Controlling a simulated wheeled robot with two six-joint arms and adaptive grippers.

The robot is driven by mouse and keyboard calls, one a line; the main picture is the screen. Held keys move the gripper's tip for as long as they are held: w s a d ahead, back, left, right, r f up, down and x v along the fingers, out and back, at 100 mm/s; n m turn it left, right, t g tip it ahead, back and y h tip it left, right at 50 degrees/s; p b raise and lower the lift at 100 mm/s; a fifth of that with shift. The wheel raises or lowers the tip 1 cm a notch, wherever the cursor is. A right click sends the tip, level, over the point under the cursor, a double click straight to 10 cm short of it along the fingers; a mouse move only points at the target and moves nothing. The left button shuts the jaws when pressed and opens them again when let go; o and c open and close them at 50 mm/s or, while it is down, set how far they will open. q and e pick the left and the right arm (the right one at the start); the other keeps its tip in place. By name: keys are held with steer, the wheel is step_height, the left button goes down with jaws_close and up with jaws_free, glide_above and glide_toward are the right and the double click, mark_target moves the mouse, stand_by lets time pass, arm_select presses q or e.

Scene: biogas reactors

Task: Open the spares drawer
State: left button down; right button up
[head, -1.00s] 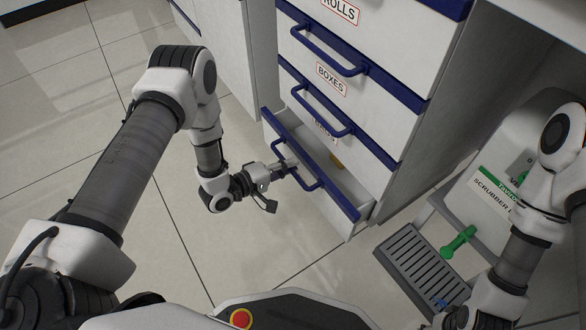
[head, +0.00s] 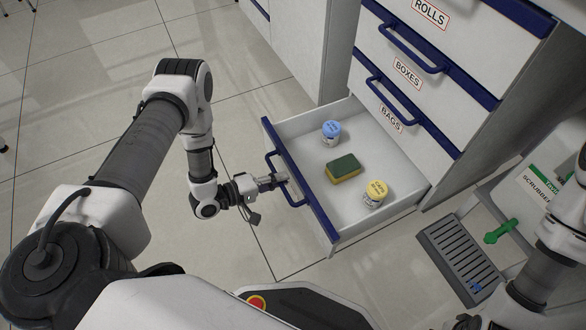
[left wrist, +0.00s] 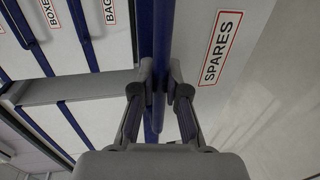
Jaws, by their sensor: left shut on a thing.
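The spares drawer (head: 319,211) is the bottom drawer of the cabinet and stands well out, its inside showing. Its red-framed SPARES label (left wrist: 219,48) shows in the left wrist view. My left gripper (head: 281,179) is shut on the drawer's blue bar handle (head: 294,201). In the left wrist view the fingers (left wrist: 167,88) sit on either side of the blue bar. The drawer holds a blue-lidded jar (head: 331,132), a green and yellow sponge (head: 343,168) and a yellow-lidded jar (head: 375,194). My right arm shows at the right edge; its gripper is out of view.
Above are closed drawers labelled BAGS (head: 390,118), BOXES (head: 407,73) and ROLLS (head: 431,13). A grey slatted tray (head: 458,262) and a green handle (head: 501,231) are at the right. Tiled floor (head: 110,80) is clear left of the drawer.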

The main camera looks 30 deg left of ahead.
arm_select(q)
steer(key=shift+v, duration=0.85)
steer(key=shift+f, duration=0.25)
steer(key=c, duration=1.2)
jaws_free()
steer(key=v, duration=1.2)
